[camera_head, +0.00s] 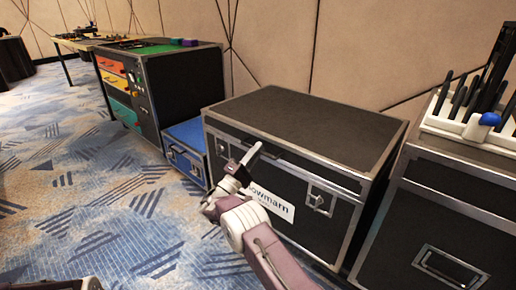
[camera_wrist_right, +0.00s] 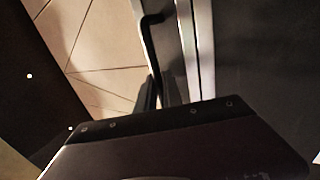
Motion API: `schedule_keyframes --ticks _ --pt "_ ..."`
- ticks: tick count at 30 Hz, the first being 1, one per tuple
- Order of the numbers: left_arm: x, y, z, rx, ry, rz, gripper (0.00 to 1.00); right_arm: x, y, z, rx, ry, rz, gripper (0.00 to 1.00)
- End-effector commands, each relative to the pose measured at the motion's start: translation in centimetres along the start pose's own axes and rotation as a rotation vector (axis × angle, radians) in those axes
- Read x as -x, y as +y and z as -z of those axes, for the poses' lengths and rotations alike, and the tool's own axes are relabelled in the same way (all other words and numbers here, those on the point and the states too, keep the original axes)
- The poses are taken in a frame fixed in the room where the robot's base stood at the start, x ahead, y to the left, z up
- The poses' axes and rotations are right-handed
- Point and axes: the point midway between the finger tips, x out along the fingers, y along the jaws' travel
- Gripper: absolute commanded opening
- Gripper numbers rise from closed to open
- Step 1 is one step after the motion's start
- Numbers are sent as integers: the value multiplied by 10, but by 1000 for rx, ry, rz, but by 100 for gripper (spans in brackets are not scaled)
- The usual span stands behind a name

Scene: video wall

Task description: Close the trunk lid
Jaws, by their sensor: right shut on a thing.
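The trunk (camera_head: 315,220) is a large black case with silver edges and a white label, in the middle of the head view. Its black lid (camera_head: 310,122) lies flat on top, down or nearly down; I cannot tell if the seam is fully shut. My right gripper (camera_head: 247,163) is at the front edge of the lid, shut on the thin dark handle there. In the right wrist view, the dark handle (camera_wrist_right: 152,40) runs beside the silver edge to the fingers (camera_wrist_right: 158,92). The fingers partly hide the grip.
A blue case (camera_head: 187,147) stands left of the trunk, with a black cabinet with coloured drawers (camera_head: 178,88) beyond. Another black case (camera_head: 425,225) stands close on the right, bearing a white rack (camera_head: 470,130). The wall is close behind. Patterned carpet (camera_head: 90,200) is free at the left.

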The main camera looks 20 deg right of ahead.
Motion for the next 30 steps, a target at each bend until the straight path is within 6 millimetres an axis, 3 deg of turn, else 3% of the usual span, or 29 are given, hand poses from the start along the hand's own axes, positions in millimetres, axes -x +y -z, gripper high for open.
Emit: schedule_keyframes --ticks 13,15,16,23,26,30 --pt "-2 0 0 0 0 0 36 2 -10 0 7 2 13 0" --pt "-2 0 0 0 0 0 36 3 -11 0 8 2 14 28" --pt "-2 0 0 0 0 0 36 3 -11 0 8 2 13 32" --pt "0 0 0 0 0 0 36 4 -7 0 5 3 9 32" --pt "14 0 1 0 0 0 36 17 -3 1 7 7 9 32" --pt "34 1 4 0 0 0 36 49 -2 1 9 8 10 32"
